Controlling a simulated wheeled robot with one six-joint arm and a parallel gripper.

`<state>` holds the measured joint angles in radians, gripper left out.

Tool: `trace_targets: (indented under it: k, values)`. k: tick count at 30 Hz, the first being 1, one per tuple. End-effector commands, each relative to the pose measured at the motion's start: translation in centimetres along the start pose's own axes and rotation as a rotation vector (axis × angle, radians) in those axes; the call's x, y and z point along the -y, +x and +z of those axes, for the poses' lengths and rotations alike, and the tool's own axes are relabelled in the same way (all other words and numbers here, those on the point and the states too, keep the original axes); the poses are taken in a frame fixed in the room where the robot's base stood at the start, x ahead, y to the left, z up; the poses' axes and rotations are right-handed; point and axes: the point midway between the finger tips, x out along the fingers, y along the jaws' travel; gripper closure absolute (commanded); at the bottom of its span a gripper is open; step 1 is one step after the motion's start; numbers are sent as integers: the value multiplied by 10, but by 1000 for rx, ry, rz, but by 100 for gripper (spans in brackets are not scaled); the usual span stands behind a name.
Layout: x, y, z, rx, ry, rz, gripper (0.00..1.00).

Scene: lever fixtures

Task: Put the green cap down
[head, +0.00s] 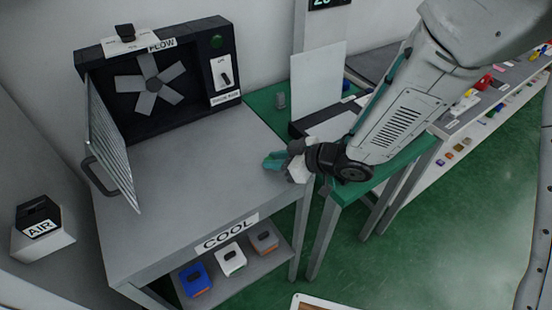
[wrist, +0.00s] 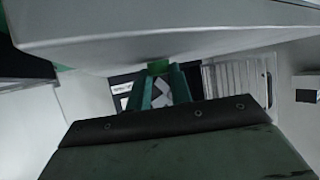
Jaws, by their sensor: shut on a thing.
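My gripper (head: 272,160) has teal fingers and is low over the right part of the grey COOL table (head: 190,160), pointing left. In the head view the cap cannot be told apart from the teal fingers. Whether the cap touches the tabletop I cannot tell.
The FLOW fan box (head: 150,84) stands at the table's back left, its grille door (head: 110,145) open. A green-topped bench (head: 262,108) with a grey cylinder (head: 280,100) and a white panel (head: 318,82) adjoins right. The table's middle is clear.

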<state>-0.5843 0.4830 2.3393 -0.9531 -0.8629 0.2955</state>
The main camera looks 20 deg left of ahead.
Motion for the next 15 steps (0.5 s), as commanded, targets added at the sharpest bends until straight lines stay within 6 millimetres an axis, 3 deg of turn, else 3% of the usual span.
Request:
trace_targets:
  k: [3,4,6,15]
  values:
    - [0,2,3,1,1,-1,100]
    - [0,2,3,1,1,-1,76]
    - [0,1,3,0,0,0,60]
    - [0,1,1,0,0,0,60]
